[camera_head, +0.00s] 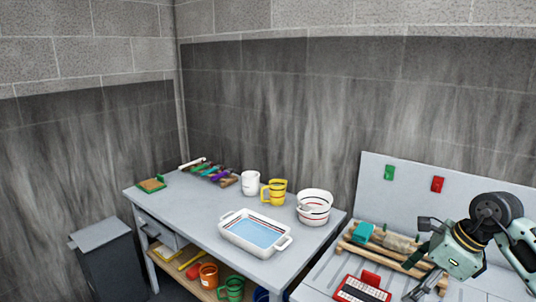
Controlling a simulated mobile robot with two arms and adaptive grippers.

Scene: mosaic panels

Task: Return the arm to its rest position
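My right arm comes in from the right edge, pale green and dark grey. Its gripper (428,287) points down and left over the right-hand bench, close to the wooden rack (350,247) and right of the red-and-white item. The fingers are small and partly overlap, so I cannot tell how far apart they are. I see nothing clearly held in them. My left arm and gripper are not in view.
The grey table (185,212) holds a white tray (284,243) of blue liquid, a yellow jug (278,187), a white cup (250,183) and bowls (314,207). A backboard (410,180) stands behind the right bench. A dark bin (112,265) stands left.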

